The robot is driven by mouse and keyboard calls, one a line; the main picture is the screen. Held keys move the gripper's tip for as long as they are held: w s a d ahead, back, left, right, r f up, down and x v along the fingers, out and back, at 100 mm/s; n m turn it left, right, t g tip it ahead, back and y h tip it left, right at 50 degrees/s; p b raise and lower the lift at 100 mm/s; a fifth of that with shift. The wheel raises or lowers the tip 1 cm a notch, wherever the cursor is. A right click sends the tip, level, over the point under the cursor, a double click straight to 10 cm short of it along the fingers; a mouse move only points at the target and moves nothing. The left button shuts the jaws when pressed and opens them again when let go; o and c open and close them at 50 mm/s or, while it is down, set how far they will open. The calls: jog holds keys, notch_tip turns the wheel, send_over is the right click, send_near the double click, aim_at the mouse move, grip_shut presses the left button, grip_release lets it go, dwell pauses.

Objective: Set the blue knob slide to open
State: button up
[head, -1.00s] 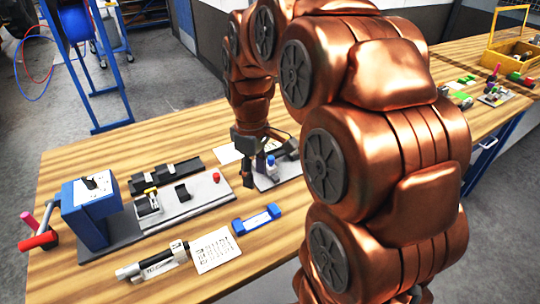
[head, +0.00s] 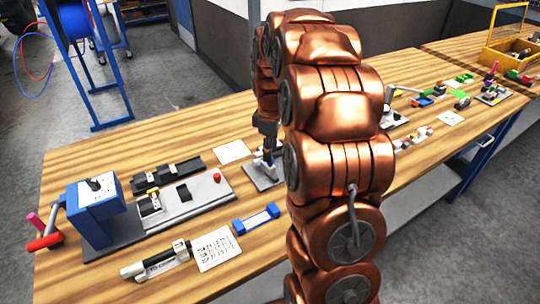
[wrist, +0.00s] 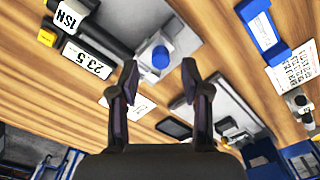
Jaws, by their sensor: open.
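In the wrist view a round blue knob (wrist: 160,57) sits on a pale grey block (wrist: 157,45) on a grey plate (wrist: 190,42). My gripper (wrist: 160,72) is open and empty; its dark fingertips are spread to either side of the knob's near side, with no clear contact. The knob appears just beyond the line between the tips. In the head view my gripper (head: 266,151) points down over the small grey plate (head: 258,180); the knob there is mostly hidden. No open or closed marking is readable on the slide.
A blue bar (head: 257,218) and a printed card (head: 214,248) lie nearby. To the left are a grey base (head: 200,201) with a red button (head: 217,177) and a blue box (head: 94,196). A white sheet (head: 232,151) lies behind.

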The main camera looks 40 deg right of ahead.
jog(key=shift+f+p, duration=0.45)
jog(key=shift+f, duration=1.4)
grip_shut()
